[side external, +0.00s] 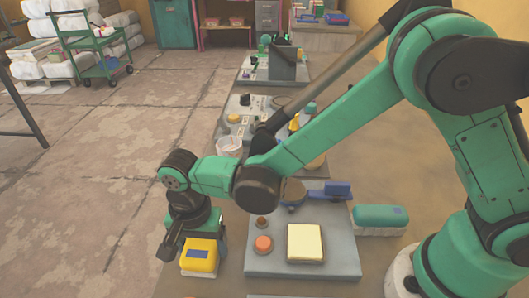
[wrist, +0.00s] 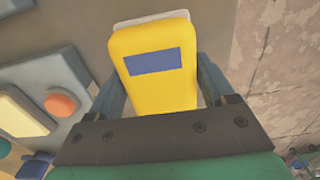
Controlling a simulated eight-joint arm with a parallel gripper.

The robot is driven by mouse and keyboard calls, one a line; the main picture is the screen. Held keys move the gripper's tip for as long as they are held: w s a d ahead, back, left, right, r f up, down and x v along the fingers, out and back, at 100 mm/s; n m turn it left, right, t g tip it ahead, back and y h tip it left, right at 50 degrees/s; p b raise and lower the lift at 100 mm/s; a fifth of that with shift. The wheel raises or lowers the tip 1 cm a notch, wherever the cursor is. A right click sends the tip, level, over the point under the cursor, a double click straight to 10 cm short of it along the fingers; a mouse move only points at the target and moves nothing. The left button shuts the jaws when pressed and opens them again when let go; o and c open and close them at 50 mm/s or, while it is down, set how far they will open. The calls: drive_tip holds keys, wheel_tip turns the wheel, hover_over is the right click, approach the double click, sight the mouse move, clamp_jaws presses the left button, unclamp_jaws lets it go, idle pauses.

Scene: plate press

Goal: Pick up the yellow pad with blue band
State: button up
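The yellow pad with the blue band (wrist: 153,85) lies between the two fingers of my gripper (wrist: 160,80) in the wrist view, its blue patch facing up. A white edge shows at its far end. In the side view the yellow pad (side external: 200,251) is at the lower left on a pale base, and my gripper (side external: 192,246) is down around it. One finger stands at each side of the pad. I cannot tell whether the fingers press on it, as their tips are partly hidden.
A grey panel (side external: 268,265) with an orange button (side external: 264,244) and a cream plate (side external: 305,243) is right of my gripper. A teal pad (side external: 381,215) lies further right. More panels stand behind along the bench. Open floor (side external: 100,200) is at the left.

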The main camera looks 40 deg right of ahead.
sight(201, 241)
drive_tip(key=c, duration=0.5)
drive_tip(key=shift+r, duration=0.1)
wheel_tip(201, 241, up, 20)
drive_tip(key=shift+f, duration=0.1)
drive_tip(key=o, duration=0.7)
drive_tip(key=c, duration=0.6)
